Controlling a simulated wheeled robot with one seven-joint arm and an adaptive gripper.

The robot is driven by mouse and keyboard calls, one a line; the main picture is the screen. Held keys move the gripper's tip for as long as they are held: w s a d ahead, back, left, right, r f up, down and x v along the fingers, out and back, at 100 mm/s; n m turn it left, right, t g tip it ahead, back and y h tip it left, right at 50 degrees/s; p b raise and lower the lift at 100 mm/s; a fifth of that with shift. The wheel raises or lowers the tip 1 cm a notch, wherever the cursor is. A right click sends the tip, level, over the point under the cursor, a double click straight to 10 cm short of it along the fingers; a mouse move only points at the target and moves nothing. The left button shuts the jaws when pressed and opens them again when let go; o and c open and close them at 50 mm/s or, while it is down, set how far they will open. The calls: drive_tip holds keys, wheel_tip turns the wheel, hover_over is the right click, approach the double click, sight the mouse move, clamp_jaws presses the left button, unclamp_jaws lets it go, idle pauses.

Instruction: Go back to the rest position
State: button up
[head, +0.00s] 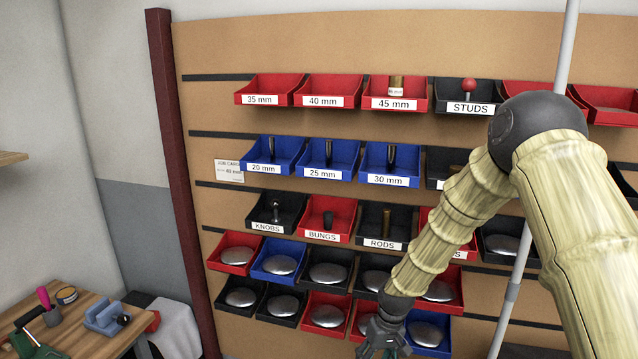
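My arm comes in from the right side of the head view and bends down to the left. My gripper (380,350) is at the bottom edge, in front of the lowest row of bins. Its fingertips are cut off or too small to tell whether they are open or shut, and whether anything is held is not clear. My arm hides parts of some bins on the right of the rack (330,122).
Labelled red, blue and black bins, such as the 45 mm bin (394,103) and studs bin (470,107), hang on the rack. A grey pole (566,45) stands at right. A wooden workbench (75,335) with tools is at lower left. A dark red post (170,150) edges the rack.

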drive_tip(key=s+d+f+m+b, duration=0.2)
drive_tip(key=s+d+f+b, duration=0.1)
drive_tip(key=s+f, duration=1.85)
drive_tip(key=s+d+b, duration=0.1)
drive_tip(key=s+d, duration=0.1)
drive_tip(key=s, duration=0.7)
drive_tip(key=s+d+f+m+h, duration=0.1)
drive_tip(key=s+d, duration=0.1)
drive_tip(key=s, duration=0.7)
drive_tip(key=shift+s+d+h+b, duration=0.3)
drive_tip(key=shift+d+b, duration=0.05)
drive_tip(key=shift+b, duration=0.05)
drive_tip(key=shift+f, duration=0.1)
